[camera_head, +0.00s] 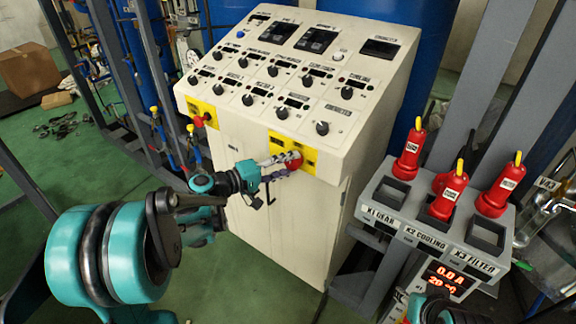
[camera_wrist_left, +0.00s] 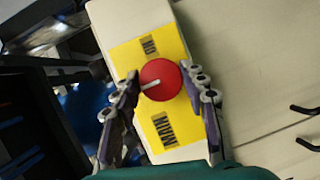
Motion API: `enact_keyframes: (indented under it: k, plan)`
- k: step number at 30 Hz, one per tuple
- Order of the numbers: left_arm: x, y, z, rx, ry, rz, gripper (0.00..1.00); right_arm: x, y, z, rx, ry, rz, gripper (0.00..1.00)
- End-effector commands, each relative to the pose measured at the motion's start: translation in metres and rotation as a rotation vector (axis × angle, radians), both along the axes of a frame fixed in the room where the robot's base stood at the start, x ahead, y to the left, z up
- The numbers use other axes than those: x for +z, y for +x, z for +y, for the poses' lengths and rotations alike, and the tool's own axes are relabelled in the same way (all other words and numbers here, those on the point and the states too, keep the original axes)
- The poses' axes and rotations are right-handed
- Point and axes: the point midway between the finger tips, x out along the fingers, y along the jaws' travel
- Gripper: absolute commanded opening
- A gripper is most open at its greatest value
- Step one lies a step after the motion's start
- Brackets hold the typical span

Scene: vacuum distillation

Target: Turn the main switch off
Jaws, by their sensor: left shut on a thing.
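The main switch is a round red knob (camera_head: 293,160) on a yellow plate (camera_head: 308,155) at the front edge of the cream control cabinet. In the left wrist view the knob (camera_wrist_left: 163,86) is in the middle, with its white pointer mark toward the left of the picture. My left gripper (camera_head: 283,165) is shut on the knob, with one finger on each side; its fingers also show in the left wrist view (camera_wrist_left: 160,82). A small teal and black part, seemingly of my right arm, shows at the bottom edge of the head view; its fingers cannot be made out.
The sloped panel (camera_head: 350,75) carries several black knobs and displays. Another red button (camera_head: 201,121) sits on a yellow plate at the cabinet's left. A grey rack (camera_head: 385,205) with red handled devices stands on the right. Green floor (camera_head: 255,285) is clear in front.

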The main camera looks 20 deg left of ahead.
Motion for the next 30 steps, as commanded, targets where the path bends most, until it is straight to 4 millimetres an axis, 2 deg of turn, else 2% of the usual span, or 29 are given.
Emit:
enact_keyframes:
  k: [11,12,13,14,24,30]
  plan:
    - [0.0,0.0,0.0,-0.001,-0.004,0.003,0.14,0.0,0.0,0.0,0.0,0.0,0.0,0.4]
    - [0.0,0.0,0.0,-0.001,-0.004,0.003,0.53,0.0,0.0,0.0,0.0,0.0,0.0,0.4]
    - [0.0,0.0,0.0,-0.001,-0.004,0.002,0.61,0.0,0.0,0.0,0.0,0.0,0.0,0.4]
    - [0.0,0.0,0.0,0.0,-0.004,0.002,0.64,0.0,0.0,0.0,0.0,0.0,0.0,0.4]
    - [0.0,-0.002,0.002,0.0,-0.004,0.002,0.64,0.0,0.0,0.0,0.0,0.0,0.0,0.4]
    - [0.004,-0.024,0.023,0.005,-0.004,0.001,0.64,0.0,0.0,0.0,0.0,0.0,0.0,0.4]
